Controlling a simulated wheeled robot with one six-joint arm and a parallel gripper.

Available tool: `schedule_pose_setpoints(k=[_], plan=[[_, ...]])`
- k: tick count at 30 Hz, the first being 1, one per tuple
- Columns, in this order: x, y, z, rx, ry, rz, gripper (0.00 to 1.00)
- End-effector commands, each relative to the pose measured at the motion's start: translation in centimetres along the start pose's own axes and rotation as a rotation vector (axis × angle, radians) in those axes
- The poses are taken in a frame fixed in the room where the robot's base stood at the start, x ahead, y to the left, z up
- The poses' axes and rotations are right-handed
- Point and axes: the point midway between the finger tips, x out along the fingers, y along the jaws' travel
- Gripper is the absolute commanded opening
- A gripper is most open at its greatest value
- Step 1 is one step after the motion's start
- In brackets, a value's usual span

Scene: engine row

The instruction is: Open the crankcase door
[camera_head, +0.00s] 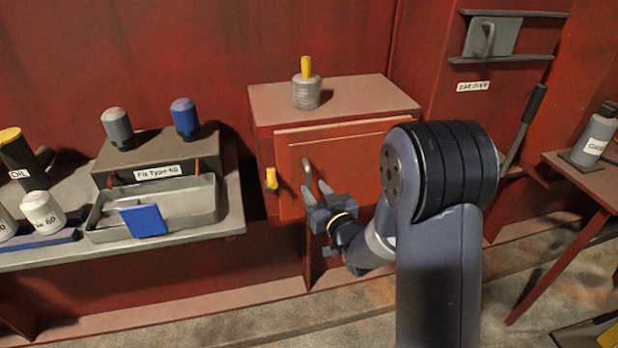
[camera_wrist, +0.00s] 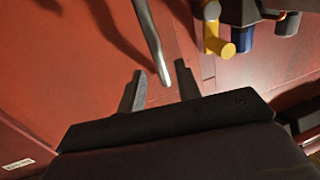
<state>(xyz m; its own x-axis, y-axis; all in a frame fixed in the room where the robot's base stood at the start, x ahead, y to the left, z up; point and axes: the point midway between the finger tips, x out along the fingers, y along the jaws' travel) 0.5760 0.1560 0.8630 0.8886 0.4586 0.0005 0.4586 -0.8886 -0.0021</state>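The crankcase door (camera_head: 345,150) is a red panel on the front of a red box-like housing (camera_head: 350,98). It looks shut or nearly so; I cannot tell if there is a small gap. A grey bar handle (camera_head: 307,172) stands on its left part and also shows in the wrist view (camera_wrist: 149,36). A yellow latch (camera_head: 271,179) sits at the door's left edge and shows in the wrist view (camera_wrist: 217,40). My gripper (camera_head: 319,193) is at the handle's lower end. In the wrist view my gripper (camera_wrist: 160,70) is open, with the handle's end between its fingertips, apparently not clamped.
A bench (camera_head: 215,226) on the left holds a metal tray (camera_head: 190,210), a labelled box (camera_head: 150,150) and containers. A ribbed cylinder with a yellow top (camera_head: 306,90) stands on the housing. A side table (camera_head: 575,167) is at right. The floor in front is clear.

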Motion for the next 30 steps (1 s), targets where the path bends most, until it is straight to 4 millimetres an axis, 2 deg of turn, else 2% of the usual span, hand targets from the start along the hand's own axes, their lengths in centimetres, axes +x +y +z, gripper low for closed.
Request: schedule_pose_setpoints(k=[3, 9, 21, 30], plan=[[2.0, -0.1, -0.1, 0.000, 0.000, -0.002, 0.32], [4.1, 0.0, 0.0, 0.000, 0.000, 0.000, 0.32], [4.7, 0.0, 0.0, 0.000, -0.001, 0.001, 0.32], [4.7, 0.0, 0.0, 0.000, -0.001, 0.000, 0.08]])
